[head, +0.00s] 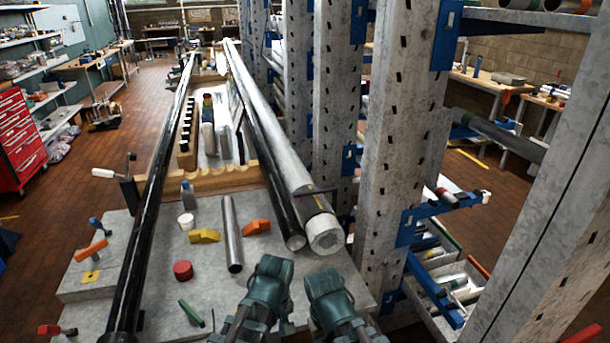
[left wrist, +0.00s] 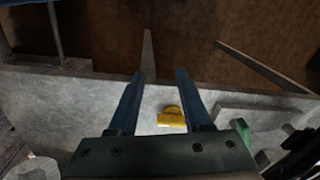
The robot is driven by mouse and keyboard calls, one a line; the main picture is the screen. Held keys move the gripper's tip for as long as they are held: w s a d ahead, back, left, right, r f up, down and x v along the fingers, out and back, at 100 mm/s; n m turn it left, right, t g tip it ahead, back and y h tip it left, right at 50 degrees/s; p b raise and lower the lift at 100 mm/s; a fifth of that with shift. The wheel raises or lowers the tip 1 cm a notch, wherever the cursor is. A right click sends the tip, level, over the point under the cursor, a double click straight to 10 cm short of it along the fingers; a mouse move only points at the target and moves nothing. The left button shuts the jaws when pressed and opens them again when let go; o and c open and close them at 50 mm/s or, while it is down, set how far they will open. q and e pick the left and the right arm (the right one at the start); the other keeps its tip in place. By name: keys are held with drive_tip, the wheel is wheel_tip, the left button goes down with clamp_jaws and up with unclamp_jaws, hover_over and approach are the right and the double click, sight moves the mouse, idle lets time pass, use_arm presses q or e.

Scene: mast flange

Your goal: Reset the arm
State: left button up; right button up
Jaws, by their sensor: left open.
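In the left wrist view my left gripper (left wrist: 161,72) is open, with its two dark blue fingers spread and nothing between their tips. A yellow piece (left wrist: 171,117) shows between the fingers, on or over a grey surface; I cannot tell its distance from them. In the head view two teal links of mine stand at the bottom middle, at the near edge of the grey worktable (head: 150,252). I make out no fingertips in the head view. My right gripper is not visible.
Long dark and grey tubes (head: 270,120) run along the worktable. A short steel tube (head: 231,235), a red cylinder (head: 183,270), yellow and orange blocks (head: 204,236) and a green rod (head: 191,313) lie on it. A metal rack upright (head: 395,130) with blue brackets stands close on the right.

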use_arm(q)
drive_tip(key=s+m, duration=0.1)
drive_tip(key=m, duration=0.2)
drive_tip(key=s+d+m, duration=0.1)
drive_tip(key=m, duration=0.2)
drive_tip(key=s+d+m, duration=0.1)
drive_tip(key=s+m, duration=0.1)
drive_tip(key=m, duration=0.1)
drive_tip(key=shift+m, duration=0.4)
